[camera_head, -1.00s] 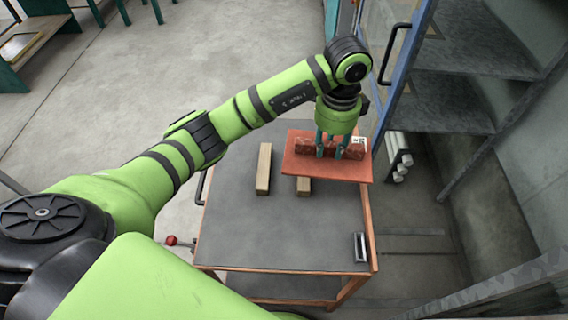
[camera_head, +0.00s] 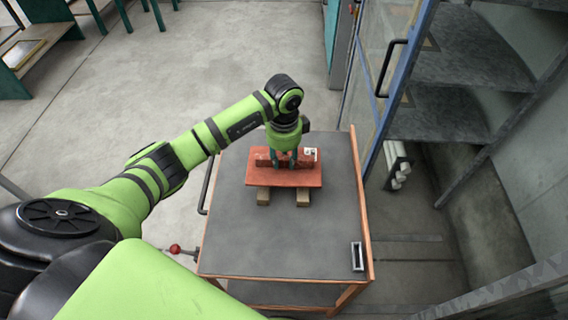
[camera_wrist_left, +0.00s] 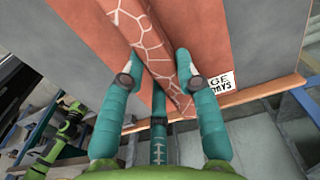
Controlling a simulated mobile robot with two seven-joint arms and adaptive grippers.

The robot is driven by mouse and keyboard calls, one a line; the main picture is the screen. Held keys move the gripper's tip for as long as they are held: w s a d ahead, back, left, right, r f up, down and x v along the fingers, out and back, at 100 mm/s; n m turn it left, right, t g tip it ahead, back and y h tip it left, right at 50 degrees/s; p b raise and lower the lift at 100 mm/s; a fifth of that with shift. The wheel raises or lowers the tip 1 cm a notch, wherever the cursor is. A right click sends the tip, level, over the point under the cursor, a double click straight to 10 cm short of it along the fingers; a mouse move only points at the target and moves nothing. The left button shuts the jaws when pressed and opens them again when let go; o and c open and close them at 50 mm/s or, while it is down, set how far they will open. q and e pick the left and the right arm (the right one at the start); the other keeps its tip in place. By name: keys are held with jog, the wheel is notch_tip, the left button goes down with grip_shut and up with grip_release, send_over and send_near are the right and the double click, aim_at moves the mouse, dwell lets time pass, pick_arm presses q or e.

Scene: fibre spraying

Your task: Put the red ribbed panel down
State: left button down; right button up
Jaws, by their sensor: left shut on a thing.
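The red ribbed panel (camera_head: 262,181) is a flat red plate with a raised rib, seen over two wooden bars on the cart. The left bar (camera_head: 263,198) and right bar (camera_head: 302,200) show only their near ends; the panel hides the rest. I cannot tell whether the panel touches the bars. My left gripper (camera_head: 284,160) points down and is shut on the panel's rib. In the left wrist view, its teal fingers stand on both sides of the patterned rib (camera_wrist_left: 148,36), with a white label (camera_wrist_left: 221,81) on the plate beside it. My right gripper is not in view.
The cart's grey top (camera_head: 270,245) is clear in front of the bars. A small metal piece (camera_head: 357,256) lies at its right front. A cabinet with an open-looking blue-framed door (camera_head: 391,80) and shelves stands close on the right.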

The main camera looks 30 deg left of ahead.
aim_at(284, 167)
pick_arm(q)
notch_tip(284, 167, down, 3)
jog(key=shift+f+p, duration=0.1)
jog(key=shift+p, duration=0.4)
jog(key=shift+f, duration=0.15)
jog(key=shift+f, duration=0.3)
jog(key=c, duration=0.9)
grip_release()
jog(key=shift+s, duration=0.1)
jog(key=shift+d, duration=0.1)
